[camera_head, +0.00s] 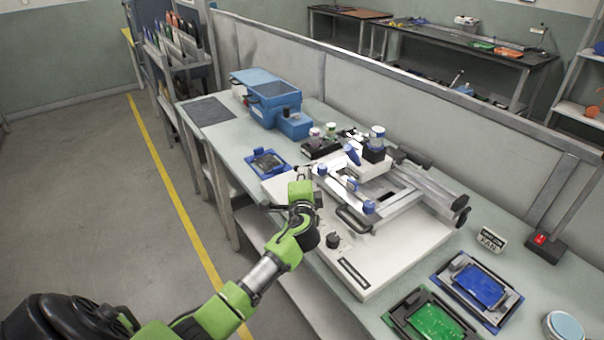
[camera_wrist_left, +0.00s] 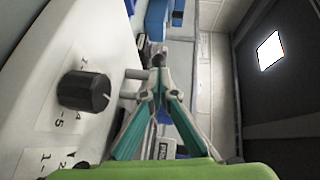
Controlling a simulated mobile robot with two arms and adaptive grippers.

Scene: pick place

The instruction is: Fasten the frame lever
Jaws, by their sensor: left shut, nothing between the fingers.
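The metal frame (camera_head: 402,203) sits on a white machine base (camera_head: 375,262) on the bench, with several blue knobs and a black curved handle (camera_head: 352,220) at its near side. I cannot tell which part is the frame lever. My left gripper (camera_head: 304,173) is at the left edge of the machine base, left of the frame. In the left wrist view my left gripper (camera_wrist_left: 158,68) has its fingers drawn together at the tips, with nothing seen between them. A short grey rod (camera_wrist_left: 134,74) shows beside the tips; contact is unclear. My right gripper is not seen.
A black dial knob (camera_wrist_left: 85,92) stands near the gripper, also in the head view (camera_head: 333,241). A blue fixture (camera_head: 266,161) lies behind the gripper. Blue boxes (camera_head: 268,97) stand farther back. Green (camera_head: 437,322) and blue (camera_head: 481,287) board trays lie at front right.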

